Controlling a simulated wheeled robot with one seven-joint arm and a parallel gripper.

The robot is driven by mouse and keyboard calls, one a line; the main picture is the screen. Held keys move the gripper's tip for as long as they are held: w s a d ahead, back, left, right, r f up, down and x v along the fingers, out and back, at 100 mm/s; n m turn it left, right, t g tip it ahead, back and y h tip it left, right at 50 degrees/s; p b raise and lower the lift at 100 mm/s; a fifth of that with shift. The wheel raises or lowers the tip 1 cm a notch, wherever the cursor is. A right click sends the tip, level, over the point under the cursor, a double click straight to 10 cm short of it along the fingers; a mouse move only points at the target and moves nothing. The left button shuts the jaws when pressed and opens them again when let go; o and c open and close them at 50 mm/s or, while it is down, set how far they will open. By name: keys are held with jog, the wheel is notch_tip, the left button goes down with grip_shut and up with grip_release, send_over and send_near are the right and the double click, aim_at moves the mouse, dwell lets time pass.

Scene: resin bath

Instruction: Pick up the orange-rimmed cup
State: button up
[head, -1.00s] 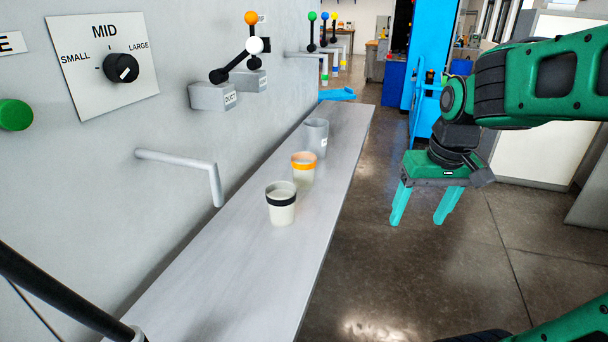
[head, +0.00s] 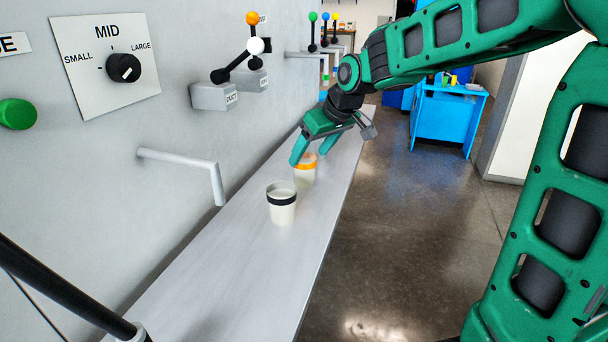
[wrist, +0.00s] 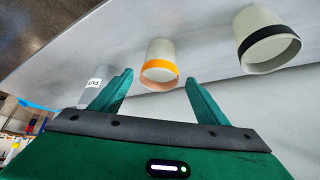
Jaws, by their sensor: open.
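The orange-rimmed cup (head: 304,177), pale with an orange band at its top, stands upright on the grey ledge (head: 225,265). In the head view my gripper (head: 309,157) is open at its rim, with the fingers pointing down and partly covering the cup. In the wrist view the cup (wrist: 160,52) shows between and just beyond the two spread fingertips (wrist: 159,77). No contact with the cup is visible. The fingers hold nothing.
A black-rimmed cup (head: 282,209) stands close by, nearer on the ledge. A grey labelled cup (wrist: 93,82) is beside one finger in the wrist view. A wall with a pipe (head: 185,165) and levers borders the ledge; the near ledge is clear.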

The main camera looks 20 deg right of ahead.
aim_at(304, 160)
jog(key=x, duration=0.5)
jog(key=shift+w+a+r, duration=0.1)
jog(key=shift+c, duration=0.3)
jog(key=c, duration=1)
jog(key=shift+c, duration=0.2)
